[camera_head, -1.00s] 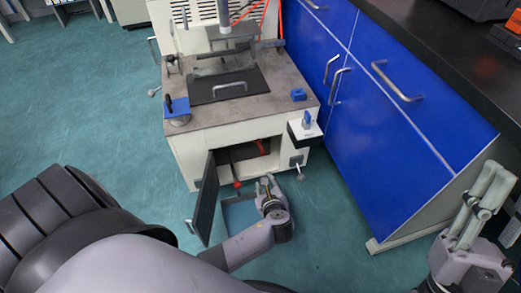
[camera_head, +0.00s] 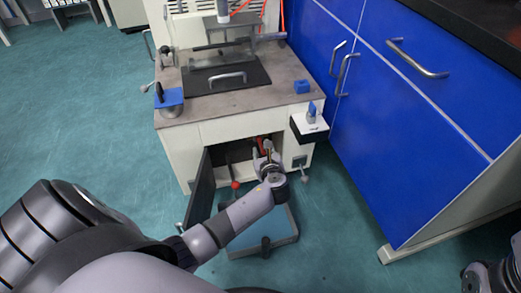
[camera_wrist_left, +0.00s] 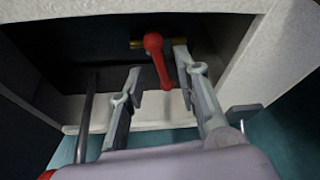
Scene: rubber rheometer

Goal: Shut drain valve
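The drain valve has a red lever handle (camera_wrist_left: 158,62) on a horizontal brass pipe (camera_wrist_left: 137,44) inside the open cabinet. The handle hangs down, slanting slightly right, across the pipe. In the head view a bit of its red (camera_head: 262,145) shows behind my gripper. My left gripper (camera_head: 264,158) reaches into the cabinet opening. In the left wrist view the gripper (camera_wrist_left: 159,60) is open, with one finger left of the handle and the other close on its right. I cannot tell whether the right finger touches it. My right gripper (camera_head: 490,278) is mostly cut off at the lower right corner.
The dark cabinet door (camera_head: 200,195) stands open left of my arm. A rod with a red ball (camera_head: 236,185) stands by the opening's left side. A shallow tray (camera_head: 284,240) lies on the floor below. Blue cabinets (camera_head: 395,140) stand at the right.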

